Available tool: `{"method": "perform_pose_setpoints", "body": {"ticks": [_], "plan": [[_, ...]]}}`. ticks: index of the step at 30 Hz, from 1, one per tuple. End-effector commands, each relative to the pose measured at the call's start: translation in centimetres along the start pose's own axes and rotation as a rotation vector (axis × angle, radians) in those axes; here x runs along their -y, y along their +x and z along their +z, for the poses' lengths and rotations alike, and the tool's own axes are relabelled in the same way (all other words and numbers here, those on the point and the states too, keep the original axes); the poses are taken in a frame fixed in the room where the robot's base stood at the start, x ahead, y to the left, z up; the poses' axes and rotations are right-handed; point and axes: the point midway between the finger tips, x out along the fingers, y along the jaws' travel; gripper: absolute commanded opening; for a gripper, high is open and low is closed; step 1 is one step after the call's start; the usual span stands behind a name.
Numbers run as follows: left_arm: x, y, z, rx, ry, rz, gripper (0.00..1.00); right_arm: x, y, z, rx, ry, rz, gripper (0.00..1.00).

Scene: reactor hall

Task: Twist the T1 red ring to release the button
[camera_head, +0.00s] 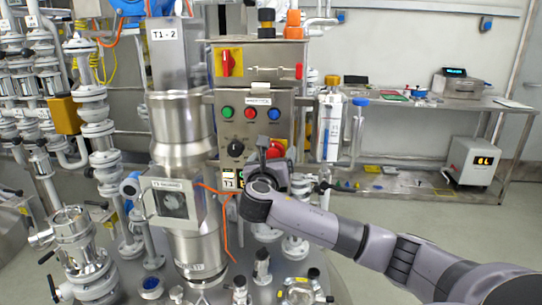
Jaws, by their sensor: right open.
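My right gripper (264,151) is open in front of the panel's lower part, overlapping the left and lower side of the red button. I cannot tell whether it touches the button. A T1 label (229,180) is just left of the gripper. My left gripper is not in view.
Green, red and blue buttons (250,112) and a black knob (237,149) sit on the panel. A gauge box (171,203) with an orange cable is to the left. A blue-capped tube (358,125) stands right of the panel. A steel bench (455,103) is at the back right.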

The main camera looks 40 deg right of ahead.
Motion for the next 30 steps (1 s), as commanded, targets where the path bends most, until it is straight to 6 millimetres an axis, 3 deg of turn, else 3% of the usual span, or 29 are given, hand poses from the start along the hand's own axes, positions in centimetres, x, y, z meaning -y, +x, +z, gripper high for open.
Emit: {"method": "perform_pose_setpoints", "body": {"ticks": [6,14,20,30], "plan": [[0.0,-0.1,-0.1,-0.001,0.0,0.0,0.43,0.0,1.5,0.1,0.001,0.002,0.001,0.86],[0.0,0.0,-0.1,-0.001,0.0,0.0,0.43,0.0,1.6,0.0,0.0,0.002,0.002,0.86],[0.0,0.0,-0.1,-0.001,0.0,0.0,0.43,0.0,1.6,0.0,0.0,0.002,0.002,0.3],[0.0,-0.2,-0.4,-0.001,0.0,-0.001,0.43,0.0,1.6,0.0,-0.002,0.039,0.002,0.3]]}}
